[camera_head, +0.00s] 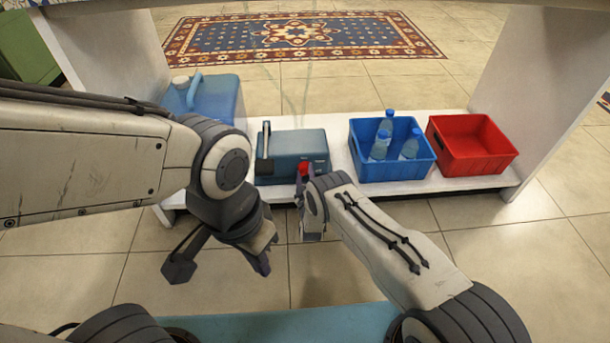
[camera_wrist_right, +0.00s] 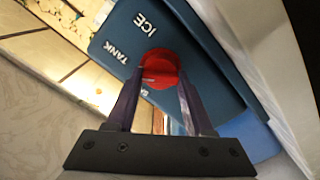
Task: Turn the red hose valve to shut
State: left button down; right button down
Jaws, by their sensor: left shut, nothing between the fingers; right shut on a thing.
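The red hose valve (camera_head: 303,168) is on the front of a blue-grey box (camera_head: 290,142) on the low white shelf. In the right wrist view the round red valve (camera_wrist_right: 160,68) sits between the fingertips of my right gripper (camera_wrist_right: 160,85), beside the words "ICE" and "TANK" on the blue panel (camera_wrist_right: 185,45). My right gripper (camera_head: 306,182) is shut on the valve; the exact handle angle is hard to read. My left gripper (camera_head: 262,262) is shut and empty, low in front of the shelf and away from the valve.
A blue jug (camera_head: 225,90) stands at the left of the shelf (camera_head: 340,165). A blue crate (camera_head: 425,172) with several bottles and an empty red crate (camera_head: 480,165) stand to the right. White side panels close off both ends. The tiled floor in front is clear.

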jog(key=n, duration=0.2)
jog(key=n+b, duration=0.1)
jog(key=n, duration=0.2)
jog(key=shift+f+n, duration=0.2)
jog(key=shift+n, duration=0.1)
jog(key=shift+s+n+b, duration=0.1)
jog(key=shift+n+b, duration=0.2)
jog(key=shift+n, duration=1.9)
jog(key=shift+c, duration=1.4)
grip_release()
jog(key=shift+a, duration=0.1)
jog(key=s+p, duration=0.5)
jog(key=s, duration=0.5)
jog(key=shift+s, duration=0.2)
